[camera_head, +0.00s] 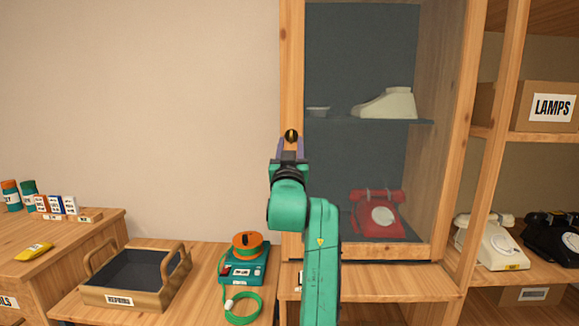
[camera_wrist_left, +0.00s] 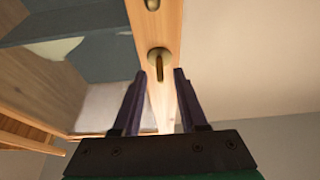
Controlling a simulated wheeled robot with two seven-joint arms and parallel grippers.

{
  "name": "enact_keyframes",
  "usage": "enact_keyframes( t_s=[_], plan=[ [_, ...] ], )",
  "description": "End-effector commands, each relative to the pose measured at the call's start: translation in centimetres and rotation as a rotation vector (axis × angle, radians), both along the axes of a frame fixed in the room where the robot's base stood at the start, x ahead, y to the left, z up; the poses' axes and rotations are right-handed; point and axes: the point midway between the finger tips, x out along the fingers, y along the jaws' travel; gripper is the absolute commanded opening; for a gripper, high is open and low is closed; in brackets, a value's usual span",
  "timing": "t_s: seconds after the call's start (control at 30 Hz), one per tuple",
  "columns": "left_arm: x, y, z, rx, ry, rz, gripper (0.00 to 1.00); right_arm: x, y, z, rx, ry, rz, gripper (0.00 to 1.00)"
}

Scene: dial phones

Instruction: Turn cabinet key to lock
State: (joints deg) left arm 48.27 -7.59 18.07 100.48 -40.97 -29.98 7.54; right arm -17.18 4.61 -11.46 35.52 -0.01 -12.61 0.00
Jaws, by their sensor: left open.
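The cabinet (camera_head: 287,50) is a light wood case with a dark interior and a glass-like front. Its brass key (camera_head: 291,135) sits in the left upright of the frame. In the left wrist view the key (camera_wrist_left: 159,62) shows as a round brass piece with a narrow part hanging from it. My left gripper (camera_head: 288,147) is open in front of the key. In the left wrist view the fingertips (camera_wrist_left: 161,73) lie on either side of the key's lower part, with gaps; I cannot tell the remaining depth. My right gripper is in no view.
A red phone (camera_head: 378,214) and a cream phone (camera_head: 388,104) stand inside the cabinet. A wooden tray (camera_head: 183,272) and a teal device with an orange top (camera_head: 247,256) are on the bench at left. Open shelves with phones (camera_head: 492,242) stand at right.

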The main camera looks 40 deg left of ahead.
Motion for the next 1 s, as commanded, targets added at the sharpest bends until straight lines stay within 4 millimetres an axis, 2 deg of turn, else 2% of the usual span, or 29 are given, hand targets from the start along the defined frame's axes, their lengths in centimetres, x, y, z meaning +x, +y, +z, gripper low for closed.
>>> enact_keyframes(
  t_s=[0.03,0.2,0.43,0.6,1.0],
  plan=[
    [-0.8,-0.7,-1.1,-0.001,-0.001,-0.002,0.42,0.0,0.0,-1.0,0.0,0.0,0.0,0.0],
    [-4.3,-3.4,-3.2,-0.002,-0.002,-0.003,0.42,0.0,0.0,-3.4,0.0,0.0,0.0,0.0],
    [-8.3,-6.4,-5.0,-0.002,0.0,-0.002,0.42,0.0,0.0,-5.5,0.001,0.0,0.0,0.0],
    [-9.1,-7.0,-5.0,-0.002,0.001,-0.002,0.42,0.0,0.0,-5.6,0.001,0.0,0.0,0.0],
    [-9.1,-7.0,-4.9,-0.001,0.0,0.0,0.42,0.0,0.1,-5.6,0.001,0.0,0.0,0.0]
  ],
)
